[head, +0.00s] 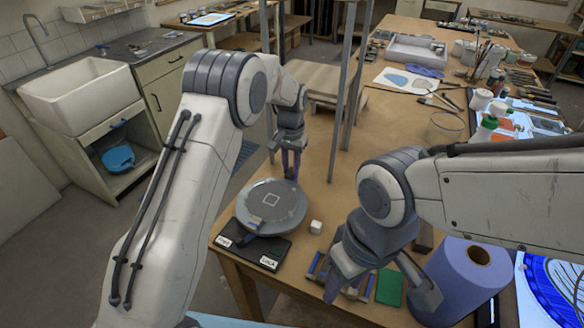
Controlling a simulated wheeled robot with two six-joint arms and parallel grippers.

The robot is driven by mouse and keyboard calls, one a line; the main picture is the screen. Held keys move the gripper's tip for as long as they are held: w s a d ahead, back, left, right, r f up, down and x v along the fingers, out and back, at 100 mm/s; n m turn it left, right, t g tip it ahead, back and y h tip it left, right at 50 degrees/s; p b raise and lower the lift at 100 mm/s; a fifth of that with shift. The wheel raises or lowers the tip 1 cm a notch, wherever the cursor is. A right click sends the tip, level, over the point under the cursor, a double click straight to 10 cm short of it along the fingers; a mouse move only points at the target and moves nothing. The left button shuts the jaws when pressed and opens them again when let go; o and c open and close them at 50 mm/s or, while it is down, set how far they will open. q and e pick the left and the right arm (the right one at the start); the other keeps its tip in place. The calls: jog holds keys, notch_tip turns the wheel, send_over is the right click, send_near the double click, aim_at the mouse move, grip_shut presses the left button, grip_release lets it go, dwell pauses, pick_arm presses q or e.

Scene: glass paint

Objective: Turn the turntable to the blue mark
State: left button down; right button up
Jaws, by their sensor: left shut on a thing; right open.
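The turntable (288,214) is a round grey disc with a pale square outline at its middle. It sits on a black base (247,248) with two white labels at its front, the right one reading "Lock". A small bluish piece (254,221) shows at the disc's front left; I cannot tell if it is the blue mark. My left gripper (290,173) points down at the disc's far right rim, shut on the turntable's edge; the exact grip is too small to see. My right gripper (383,288) is open, right of the turntable, above the table's front part.
A small white cube (316,227) stands just right of the turntable. Metal posts (345,90) rise behind the turntable. Brushes and bottles fill the table's far right.

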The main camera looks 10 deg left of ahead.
dwell(0.3)
pick_arm(q)
jog(key=c, duration=0.7)
grip_release()
jog(key=shift+r, duration=0.1)
jog(key=shift+r+b, duration=1.05)
jog(key=shift+r, duration=4.15)
jog(key=shift+d, duration=0.1)
